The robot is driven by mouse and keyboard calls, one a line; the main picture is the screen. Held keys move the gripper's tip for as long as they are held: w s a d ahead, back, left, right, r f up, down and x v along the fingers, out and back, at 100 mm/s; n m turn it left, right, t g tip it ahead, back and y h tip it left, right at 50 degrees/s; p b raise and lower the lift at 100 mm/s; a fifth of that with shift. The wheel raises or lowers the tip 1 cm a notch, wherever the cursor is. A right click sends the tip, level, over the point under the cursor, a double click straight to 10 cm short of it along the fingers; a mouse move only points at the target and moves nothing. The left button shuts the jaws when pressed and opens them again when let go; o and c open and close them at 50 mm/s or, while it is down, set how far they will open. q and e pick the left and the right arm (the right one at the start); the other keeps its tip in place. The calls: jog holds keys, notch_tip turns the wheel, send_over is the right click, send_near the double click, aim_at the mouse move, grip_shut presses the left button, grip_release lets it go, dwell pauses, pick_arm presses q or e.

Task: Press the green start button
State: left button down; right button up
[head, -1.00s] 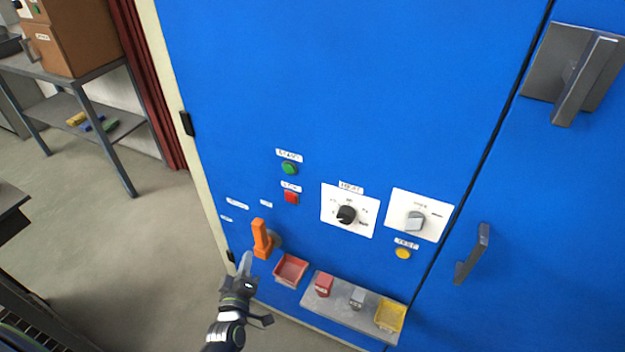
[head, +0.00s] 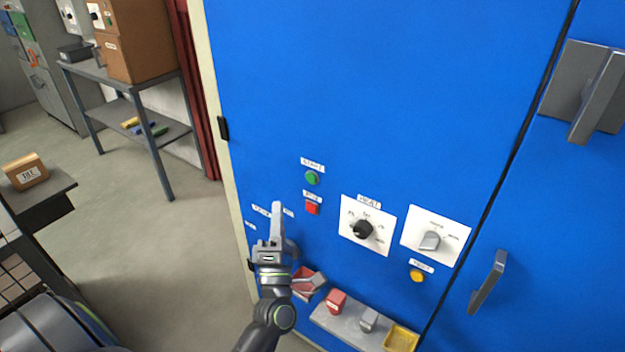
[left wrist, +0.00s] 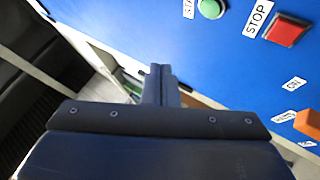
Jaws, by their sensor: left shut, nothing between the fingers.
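The round green start button (head: 312,178) is on the blue cabinet door (head: 380,90), under a small white label. It also shows at the top edge of the left wrist view (left wrist: 211,8). The square red stop button (head: 312,208) sits just below it. My left gripper (head: 277,206) is shut and empty, its fingers pointing up, below and left of the green button and apart from it. In the left wrist view the shut fingers (left wrist: 160,72) point toward the panel. The orange handle (left wrist: 308,122) is mostly hidden behind my left gripper in the head view. My right gripper is not in view.
Right of the buttons are a black heat knob (head: 362,229), a grey knob (head: 430,240) and a yellow button (head: 417,275). Below, a ledge (head: 350,325) holds red and grey blocks beside a yellow bin (head: 402,339). The door above the buttons is clear.

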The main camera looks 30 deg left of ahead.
pick_arm(q)
jog(key=shift+w, duration=0.1)
jog(key=w, duration=0.8)
jog(key=shift+w+d+b, duration=0.35)
jog(key=shift+d, duration=0.05)
dwell(1.7)
jog(key=shift+w, duration=0.4)
jog(key=shift+w, duration=0.4)
dwell(0.5)
dwell(0.4)
jog(key=shift+s, duration=0.85)
jog(key=shift+s+a+p, duration=0.2)
jog(key=shift+s+p, duration=0.1)
jog(key=shift+s, duration=2.2)
